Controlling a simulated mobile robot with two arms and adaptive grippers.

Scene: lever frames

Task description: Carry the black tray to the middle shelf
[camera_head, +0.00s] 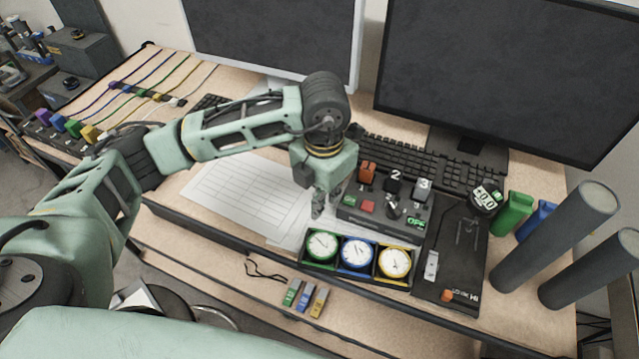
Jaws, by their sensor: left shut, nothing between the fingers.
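No plain empty black tray is clear in view. A black holder (331,269) with three round dials, ringed green, blue and yellow, sits at the desk's front edge. A flat black board (466,210) lies to its right. I cannot tell whether either is the tray. No middle shelf can be made out; a lower wooden surface (225,255) shows below the desk front. My left gripper (318,210) points down, shut and empty, above the papers, just left of the grey switch box (385,212). My right gripper is not in view.
Papers (235,196) lie on the desk left of the gripper. Two monitors (500,70) and a keyboard (430,160) stand behind. Two upright grey cylinders (553,237) are at the right. Coloured cables (150,85) lie at the far left. Small coloured tags (305,298) rest below.

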